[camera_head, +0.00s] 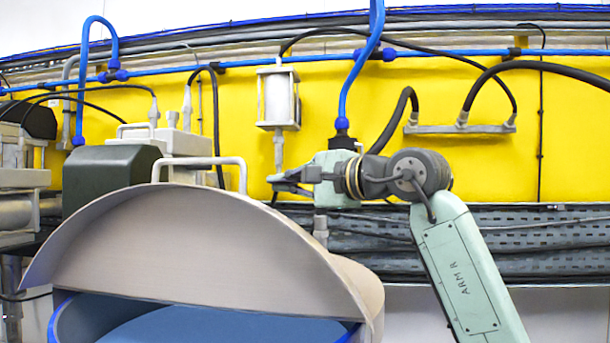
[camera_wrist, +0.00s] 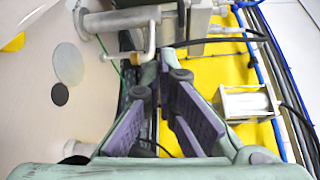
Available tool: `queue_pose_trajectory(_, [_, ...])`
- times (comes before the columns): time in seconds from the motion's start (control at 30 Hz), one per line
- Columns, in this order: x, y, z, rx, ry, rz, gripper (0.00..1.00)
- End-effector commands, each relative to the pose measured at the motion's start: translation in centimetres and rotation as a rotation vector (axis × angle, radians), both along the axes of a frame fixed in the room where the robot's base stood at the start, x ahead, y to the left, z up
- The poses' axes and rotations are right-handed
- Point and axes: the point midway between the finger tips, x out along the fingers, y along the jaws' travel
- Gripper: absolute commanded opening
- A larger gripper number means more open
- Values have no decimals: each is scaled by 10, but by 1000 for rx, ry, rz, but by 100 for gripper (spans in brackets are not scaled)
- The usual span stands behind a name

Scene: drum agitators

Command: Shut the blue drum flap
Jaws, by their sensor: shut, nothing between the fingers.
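The blue drum (camera_head: 66,322) shows at the bottom of the head view, with its blue rim and blue inside visible. A large pale grey curved flap (camera_head: 185,240) stands raised above the drum mouth, so the drum is open. A pale bar handle (camera_head: 243,172) shows just above the flap's top edge; I cannot tell if it belongs to the flap. My gripper (camera_head: 277,180) is shut and empty, up and to the right of the flap's top edge. In the wrist view, the fingers of my gripper (camera_wrist: 166,78) point towards a bent metal bar (camera_wrist: 151,43). A pale curved surface (camera_wrist: 35,105) fills the left side there.
A dark green housing (camera_head: 108,178) and grey machinery (camera_head: 20,175) stand at the left. A framed cylinder (camera_head: 279,98) hangs above my gripper. Hoses and blue pipes run along the yellow wall (camera_head: 420,85) behind. A perforated cable tray (camera_head: 540,240) runs at the right.

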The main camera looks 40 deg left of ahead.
Motion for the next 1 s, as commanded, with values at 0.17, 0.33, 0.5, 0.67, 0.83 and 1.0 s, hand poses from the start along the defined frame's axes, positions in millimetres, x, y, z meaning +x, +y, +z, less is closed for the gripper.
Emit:
queue_pose_trajectory(0.17, [-11, 20, 2, 1, -2, 3, 0])
queue_pose_trajectory(0.33, [-30, 14, 3, 0, 0, 3, 0])
queue_pose_trajectory(0.5, [-37, 11, 3, 0, 2, 1, 0])
queue_pose_trajectory(0.67, [-38, 10, 3, 0, 2, 1, 0])
queue_pose_trajectory(0.83, [-38, 10, 3, 0, 1, 1, 0])
queue_pose_trajectory(1.0, [-38, 5, 3, 7, -10, 1, 0])
